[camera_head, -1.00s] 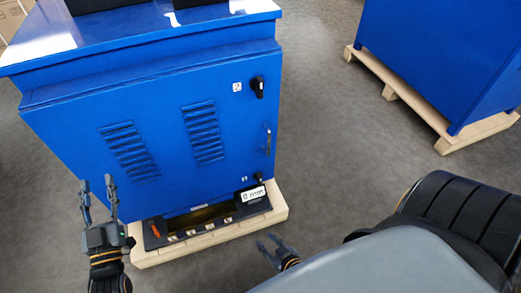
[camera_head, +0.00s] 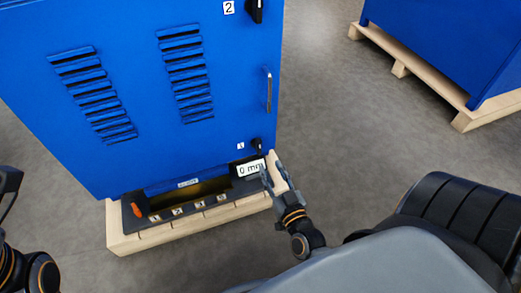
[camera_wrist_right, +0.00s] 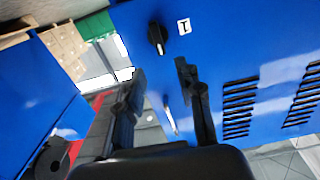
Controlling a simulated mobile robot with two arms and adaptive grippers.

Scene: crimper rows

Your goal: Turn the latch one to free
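Latch one is a small black knob (camera_head: 257,143) at the lower right corner of the blue cabinet door (camera_head: 135,120), beside a small white label (camera_head: 241,146). In the right wrist view the black knob (camera_wrist_right: 157,40) stands just beyond the fingertips, with its label marked 1 (camera_wrist_right: 184,26) beside it. My right gripper (camera_head: 274,174) is open and empty, just below the knob in the head view; its fingers (camera_wrist_right: 158,78) are spread with a gap to the knob. My left gripper (camera_head: 9,184) is cut off at the left edge, away from the cabinet.
A second latch (camera_head: 255,10) labelled 2 and a vertical handle (camera_head: 267,90) are higher on the door. Below is a dark tray with a 0 mm display (camera_head: 250,169) and an orange lever (camera_head: 136,210), on a wooden pallet (camera_head: 124,243). Another blue cabinet (camera_head: 450,40) stands at right.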

